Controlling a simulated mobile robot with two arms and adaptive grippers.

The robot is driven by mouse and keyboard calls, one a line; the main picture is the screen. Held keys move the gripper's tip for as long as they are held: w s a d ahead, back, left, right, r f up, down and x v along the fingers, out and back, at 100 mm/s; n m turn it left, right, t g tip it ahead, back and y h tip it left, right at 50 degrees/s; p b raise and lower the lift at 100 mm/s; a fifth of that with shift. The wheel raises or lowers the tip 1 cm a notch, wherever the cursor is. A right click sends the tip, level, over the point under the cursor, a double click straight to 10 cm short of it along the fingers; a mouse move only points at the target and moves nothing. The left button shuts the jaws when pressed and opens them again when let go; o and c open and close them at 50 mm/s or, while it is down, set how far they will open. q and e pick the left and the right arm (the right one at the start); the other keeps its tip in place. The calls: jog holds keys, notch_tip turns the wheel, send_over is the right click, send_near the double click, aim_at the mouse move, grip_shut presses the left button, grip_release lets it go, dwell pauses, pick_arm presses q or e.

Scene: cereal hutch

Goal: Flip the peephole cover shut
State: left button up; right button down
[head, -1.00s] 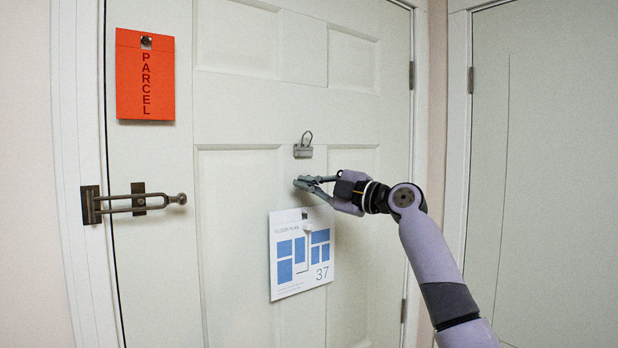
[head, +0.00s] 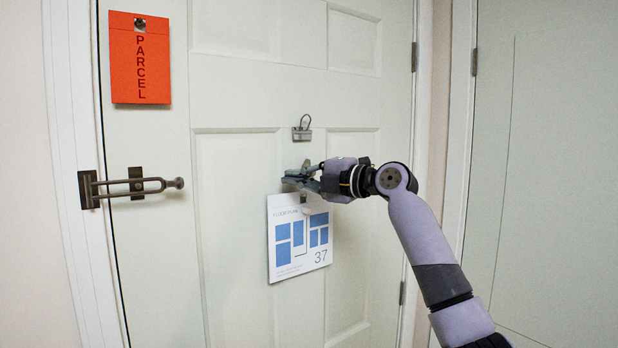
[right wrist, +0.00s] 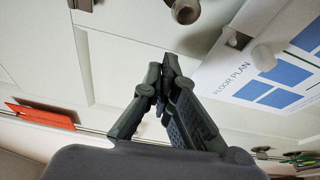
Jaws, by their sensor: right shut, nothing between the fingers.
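A round dark-bronze fitting (right wrist: 186,10), which looks like the peephole with its cover, shows at the top edge of the right wrist view, cut off by the frame. I cannot tell how its cover sits. In the head view this spot on the door (head: 235,270) is hidden behind my right gripper (head: 285,178). The right gripper is shut and empty, just above the floor plan sheet. In the right wrist view its fingertips (right wrist: 165,62) meet a little below the fitting in the picture, apart from it. My left gripper is not in view.
The floor plan sheet (head: 299,240) hangs from a small clip below the gripper. A metal clip with a wire loop (head: 301,134) is above it. A red PARCEL card (head: 140,70) and a bronze door guard (head: 130,187) are at the left. The door between is clear.

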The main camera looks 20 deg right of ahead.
jog(key=b+v, duration=0.4)
jog(key=v, duration=0.6)
jog(key=shift+s+a+b, duration=0.3)
jog(key=shift+s, duration=0.05)
jog(key=shift+w+f, duration=0.1)
jog(key=shift+f, duration=0.05)
